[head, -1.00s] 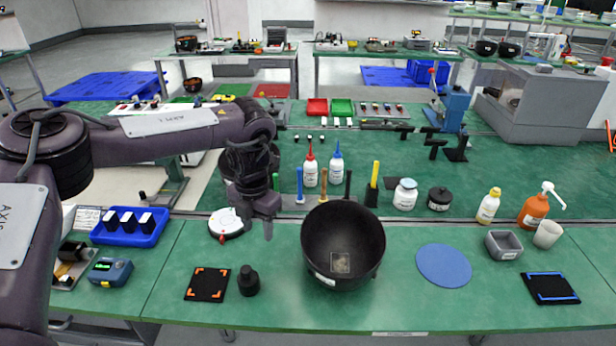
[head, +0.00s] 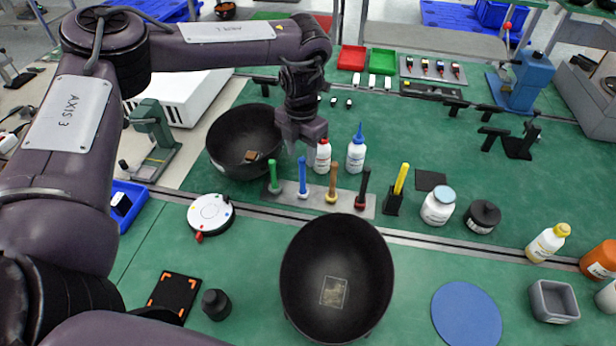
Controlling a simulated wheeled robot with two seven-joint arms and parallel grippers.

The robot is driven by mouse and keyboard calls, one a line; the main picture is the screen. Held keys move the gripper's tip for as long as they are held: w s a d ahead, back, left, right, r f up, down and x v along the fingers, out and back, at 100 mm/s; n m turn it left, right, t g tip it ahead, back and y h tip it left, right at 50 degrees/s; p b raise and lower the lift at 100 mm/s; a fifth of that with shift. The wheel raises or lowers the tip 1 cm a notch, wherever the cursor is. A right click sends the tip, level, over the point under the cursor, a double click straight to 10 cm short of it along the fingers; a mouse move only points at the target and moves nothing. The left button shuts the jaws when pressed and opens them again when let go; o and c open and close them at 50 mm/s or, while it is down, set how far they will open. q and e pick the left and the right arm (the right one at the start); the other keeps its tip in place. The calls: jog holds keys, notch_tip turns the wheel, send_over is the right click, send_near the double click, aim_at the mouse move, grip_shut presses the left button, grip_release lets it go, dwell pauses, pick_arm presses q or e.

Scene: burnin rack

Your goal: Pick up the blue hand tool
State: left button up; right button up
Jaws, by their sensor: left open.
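The blue hand tool (head: 302,178) stands upright in a grey rack (head: 345,203). A green tool (head: 273,178) stands to its left. A brown one (head: 332,184) and a dark one with a red base (head: 362,188) stand to its right. My left gripper (head: 300,148) points down, open and empty, and appears just above and behind the blue tool in the picture. It looks apart from the tool; the exact gap in depth is hard to tell. Its fingers overlap the red-capped bottle (head: 322,157) in the view. My right gripper is not in view.
A black bowl (head: 240,135) lies left of the gripper, and another (head: 335,285) stands in front of the rack. A blue-capped bottle (head: 356,152) stands behind the rack. A yellow tool in a black holder (head: 397,190) stands to the right. A white round device (head: 211,213) lies front left.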

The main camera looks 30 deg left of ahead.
aim_at(302, 174)
pick_arm(q)
jog(key=shift+s+f, duration=0.25)
jog(key=shift+f, duration=0.65)
jog(key=f, duration=0.1)
jog(key=f+p, duration=0.1)
jog(key=f, duration=0.1)
jog(key=f+p, duration=0.1)
jog(key=shift+s+d+f, duration=0.15)
jog(key=shift+d+f, duration=0.15)
jog(key=shift+f, duration=0.35)
jog(key=shift+c, duration=0.2)
grip_shut()
